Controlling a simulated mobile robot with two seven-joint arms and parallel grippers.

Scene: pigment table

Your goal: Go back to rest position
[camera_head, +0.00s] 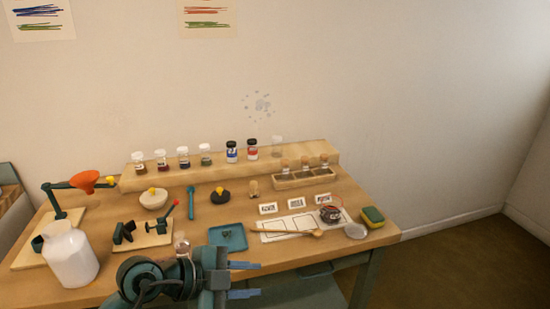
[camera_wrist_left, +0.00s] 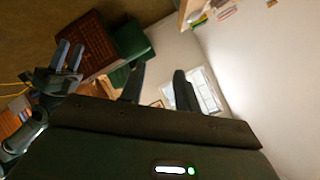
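My left gripper (camera_head: 244,280) is in front of the table's near edge in the head view. Its two blue fingers point right and stand apart, with nothing between them. In the left wrist view its dark fingers (camera_wrist_left: 158,88) are also apart and empty, with the room's floor and wall beyond. What looks like my right gripper (camera_wrist_left: 67,57) shows at the left of the left wrist view, its two fingers apart and nothing seen between them. The right gripper is outside the head view.
The wooden table (camera_head: 345,190) holds a white jar (camera_head: 70,258), a blue tray (camera_head: 228,238), a wooden spoon (camera_head: 295,233), a sponge (camera_head: 373,216) and a shelf (camera_head: 300,153) with several small jars. The jar and a small clear bottle (camera_head: 182,244) are near the left arm. Floor right of the table is clear.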

